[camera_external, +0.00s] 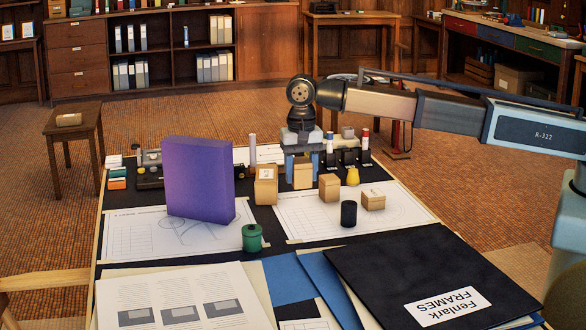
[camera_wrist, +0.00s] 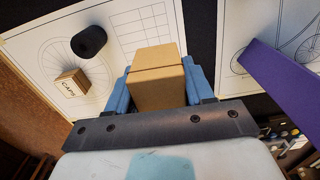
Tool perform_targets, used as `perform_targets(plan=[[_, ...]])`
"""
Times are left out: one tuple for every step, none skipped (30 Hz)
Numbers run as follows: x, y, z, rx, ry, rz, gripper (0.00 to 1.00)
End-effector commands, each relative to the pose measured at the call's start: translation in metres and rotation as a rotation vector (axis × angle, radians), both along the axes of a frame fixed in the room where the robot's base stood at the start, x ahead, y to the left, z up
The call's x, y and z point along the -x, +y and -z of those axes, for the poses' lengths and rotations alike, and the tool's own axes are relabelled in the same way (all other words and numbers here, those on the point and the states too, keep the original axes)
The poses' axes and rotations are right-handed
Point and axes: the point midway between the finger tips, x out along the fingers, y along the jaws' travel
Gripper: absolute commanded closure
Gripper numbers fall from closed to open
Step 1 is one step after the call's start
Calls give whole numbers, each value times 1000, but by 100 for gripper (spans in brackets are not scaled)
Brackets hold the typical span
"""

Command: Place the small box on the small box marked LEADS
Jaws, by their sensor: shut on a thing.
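My gripper (camera_external: 303,168) points down over the far part of the board. Its blue fingers are shut on a plain tan small box (camera_external: 302,175), which fills the gap between them in the wrist view (camera_wrist: 157,80). I cannot tell how far it is above the board. Left of it stands a tan box (camera_external: 265,186) with a small label too small to read. A plain-looking tan box (camera_external: 329,188) stands to the right and nearer. A low box (camera_external: 373,199) is farther right; in the wrist view a box marked CAPS (camera_wrist: 72,83) lies left of my gripper. I cannot read LEADS anywhere.
A tall purple block (camera_external: 198,180) stands at left. A black cylinder (camera_external: 348,213), a yellow object (camera_external: 353,177) and a green pot (camera_external: 252,238) stand near the boxes. Bottles and dark holders (camera_external: 349,157) line the back. A black folder (camera_external: 420,270) lies in front.

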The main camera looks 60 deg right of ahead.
Motion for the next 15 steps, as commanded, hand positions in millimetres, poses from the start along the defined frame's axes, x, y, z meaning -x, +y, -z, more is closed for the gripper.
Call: perform_targets(plan=[[-9, -21, -6, 0, -1, 29, 80], [-13, -31, -9, 0, -1, 43, 80], [-17, -46, -13, -1, -1, 62, 80], [-20, -56, -16, -1, -1, 76, 80], [-23, -67, -19, -1, -1, 90, 80], [-26, -81, -23, -1, -1, 109, 80], [-29, -91, -26, -1, -1, 121, 80], [-30, -100, -29, -1, -1, 134, 80], [-32, -112, -33, -1, -1, 149, 80], [-33, -121, -35, -1, -1, 160, 80], [-33, -129, -38, -1, -1, 169, 80], [-34, -139, -41, -1, -1, 181, 80], [-33, -146, -43, -1, -1, 186, 80], [-33, -153, -46, -1, -1, 191, 80], [-32, -162, -49, -1, -1, 194, 80]])
